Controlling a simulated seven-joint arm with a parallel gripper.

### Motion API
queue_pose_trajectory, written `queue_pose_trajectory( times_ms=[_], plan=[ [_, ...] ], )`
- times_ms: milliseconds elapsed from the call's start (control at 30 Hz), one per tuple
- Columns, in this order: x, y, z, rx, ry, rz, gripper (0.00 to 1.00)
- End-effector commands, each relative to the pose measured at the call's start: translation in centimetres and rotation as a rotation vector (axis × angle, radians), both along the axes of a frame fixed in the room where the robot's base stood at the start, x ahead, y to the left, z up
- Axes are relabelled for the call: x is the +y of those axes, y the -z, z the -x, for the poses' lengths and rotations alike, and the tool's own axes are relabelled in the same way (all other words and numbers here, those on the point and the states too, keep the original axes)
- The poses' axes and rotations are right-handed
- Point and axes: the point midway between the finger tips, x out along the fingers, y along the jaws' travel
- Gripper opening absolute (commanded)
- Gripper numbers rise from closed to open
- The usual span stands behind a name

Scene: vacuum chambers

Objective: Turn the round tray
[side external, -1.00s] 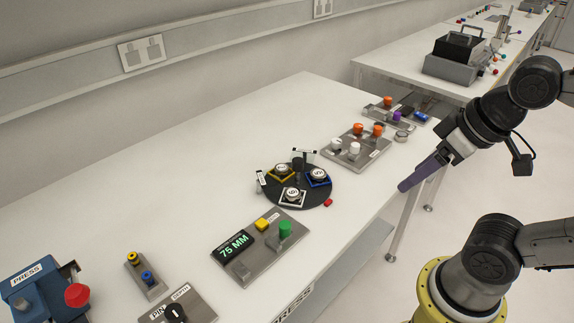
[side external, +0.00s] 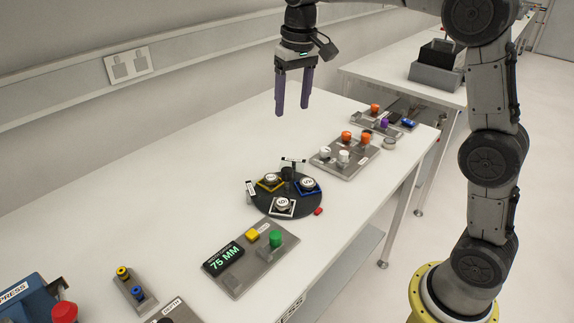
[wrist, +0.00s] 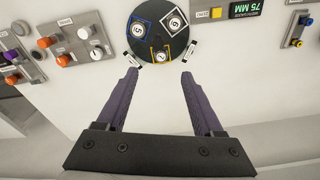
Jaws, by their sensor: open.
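The round tray (side external: 262,204) is a dark disc lying on the white table, with a dark post near its middle. It carries a yellow-framed holder (side external: 270,181), a blue-framed holder (side external: 307,187) and a white-framed holder (side external: 283,206), each with a round, white-topped numbered piece. White tabs stand at its rim. In the wrist view the tray (wrist: 151,34) is at the top, beyond my fingertips. My gripper (side external: 293,110) has purple fingers, points down and hangs above the table behind the tray, apart from it. In the wrist view my gripper (wrist: 158,75) is open with nothing between its fingers.
A small red piece (side external: 319,211) lies beside the tray. In front is a panel (side external: 250,259) with a "75 MM" display and green and yellow buttons. Behind is a panel (side external: 345,156) with orange and white knobs. A blue press (side external: 28,303) stands front left. The table's back left is clear.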

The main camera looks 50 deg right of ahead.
Motion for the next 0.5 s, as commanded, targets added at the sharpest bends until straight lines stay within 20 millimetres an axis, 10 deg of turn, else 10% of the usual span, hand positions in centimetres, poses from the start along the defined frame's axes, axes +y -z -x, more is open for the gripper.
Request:
queue_pose_trajectory(
  times_ms=[500],
  plan=[
    [-0.7,7.7,-2.2,0.103,0.012,-0.007,0.69]
  ],
)
